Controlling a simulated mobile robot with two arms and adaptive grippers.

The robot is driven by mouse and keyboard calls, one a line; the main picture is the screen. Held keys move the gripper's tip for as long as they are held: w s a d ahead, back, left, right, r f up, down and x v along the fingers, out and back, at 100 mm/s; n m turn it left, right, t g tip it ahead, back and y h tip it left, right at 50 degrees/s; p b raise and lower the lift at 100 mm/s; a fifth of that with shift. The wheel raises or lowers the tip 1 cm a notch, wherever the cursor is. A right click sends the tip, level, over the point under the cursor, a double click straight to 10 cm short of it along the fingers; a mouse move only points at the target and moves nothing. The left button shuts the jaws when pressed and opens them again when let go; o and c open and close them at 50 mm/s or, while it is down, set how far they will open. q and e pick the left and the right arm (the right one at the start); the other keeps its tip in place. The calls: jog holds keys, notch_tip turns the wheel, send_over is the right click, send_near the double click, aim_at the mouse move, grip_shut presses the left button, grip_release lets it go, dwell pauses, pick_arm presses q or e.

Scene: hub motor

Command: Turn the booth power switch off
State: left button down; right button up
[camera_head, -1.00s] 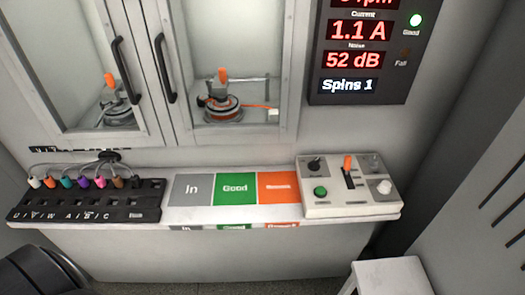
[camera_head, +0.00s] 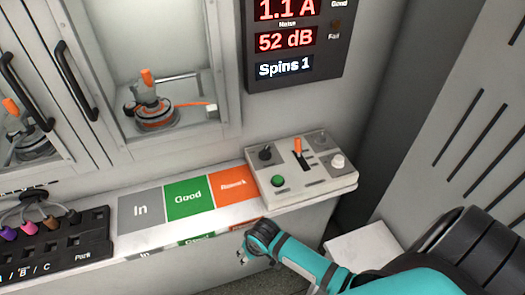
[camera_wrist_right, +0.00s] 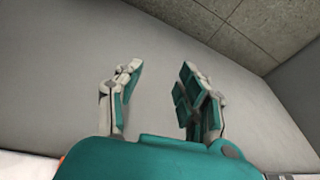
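The control box (camera_head: 306,176) sits at the right end of the shelf in the head view. It carries a black knob (camera_head: 265,153), an upright orange-tipped lever (camera_head: 298,147), a green button (camera_head: 278,181) and a white knob (camera_head: 337,161). Its labels are too small to read, so I cannot tell which control is the booth power switch. My right gripper (camera_head: 246,246) is in front of and below the shelf edge, left of the box and apart from it. In the right wrist view the gripper (camera_wrist_right: 160,75) is open and empty. My left gripper is out of view.
The shelf bears grey In, green Good (camera_head: 187,196) and orange mats, and a black connector rack (camera_head: 70,245) at left. The glass booth (camera_head: 150,60) with an orange-tipped motor rig stands behind. A lit display (camera_head: 292,40) hangs above the box. A white stand (camera_head: 362,248) is below right.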

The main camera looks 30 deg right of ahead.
jog(key=w+a+r+m, duration=0.1)
jog(key=w+r, duration=0.2)
jog(key=r, duration=0.5)
jog(key=w+r+m, duration=0.1)
jog(key=w+r, duration=0.2)
jog(key=r, duration=0.5)
jog(key=m+h, duration=0.4)
jog(key=m, duration=0.5)
send_near(265, 150)
jog(key=shift+g, duration=0.3)
jog(key=x, duration=0.9)
jog(key=shift+w, duration=0.25)
jog(key=shift+h, duration=0.3)
grip_shut()
